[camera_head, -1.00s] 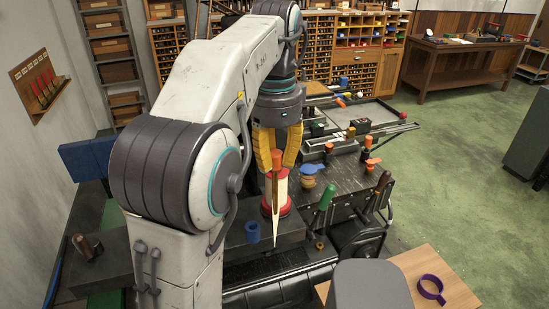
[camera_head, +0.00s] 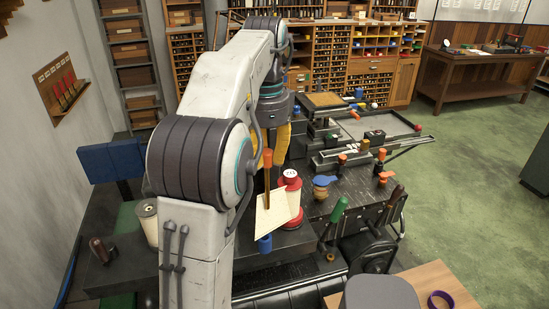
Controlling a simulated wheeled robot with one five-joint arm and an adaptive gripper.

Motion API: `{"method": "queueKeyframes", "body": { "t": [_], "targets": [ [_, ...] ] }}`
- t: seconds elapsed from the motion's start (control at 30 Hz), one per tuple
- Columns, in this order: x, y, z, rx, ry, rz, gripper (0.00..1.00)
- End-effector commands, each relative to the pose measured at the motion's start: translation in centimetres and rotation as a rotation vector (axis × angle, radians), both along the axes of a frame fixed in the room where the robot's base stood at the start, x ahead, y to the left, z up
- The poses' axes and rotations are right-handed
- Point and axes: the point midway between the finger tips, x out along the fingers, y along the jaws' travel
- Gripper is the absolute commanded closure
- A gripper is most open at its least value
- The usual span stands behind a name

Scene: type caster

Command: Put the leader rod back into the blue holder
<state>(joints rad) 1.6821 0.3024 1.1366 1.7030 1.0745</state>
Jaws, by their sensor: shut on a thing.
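The leader rod (camera_head: 267,181) has an orange top and a brown shaft and stands about upright. My gripper (camera_head: 270,150), with yellow fingers, is shut on the rod near its orange top; the arm partly hides the fingers. A cream sheet (camera_head: 278,211) shows at the lower part of the rod and seems to hang from it. The blue holder (camera_head: 264,243) is a small blue cup on the dark bench, almost straight below the rod in the picture. The sheet's lower corner overlaps the holder's top in view; I cannot tell whether they touch.
A red spool with a white label (camera_head: 291,180) stands close right of the rod, partly behind the sheet. A tan pot with a blue top (camera_head: 323,186) and a green handle (camera_head: 338,210) are further right. A cream spool (camera_head: 147,222) stands left of my arm.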

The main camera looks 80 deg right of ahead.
Motion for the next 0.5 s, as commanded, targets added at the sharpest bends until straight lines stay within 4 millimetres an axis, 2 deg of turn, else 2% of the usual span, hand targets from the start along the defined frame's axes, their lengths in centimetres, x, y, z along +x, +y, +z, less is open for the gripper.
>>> {"method": "queueKeyframes", "body": {
  "t": [0.17, 0.5],
  "targets": [
    [1.2, -1.1, 0.1, 0.000, 0.000, 0.002, 1.00],
    [1.2, -1.1, -3.3, 0.000, 0.000, 0.000, 1.00]
  ]
}}
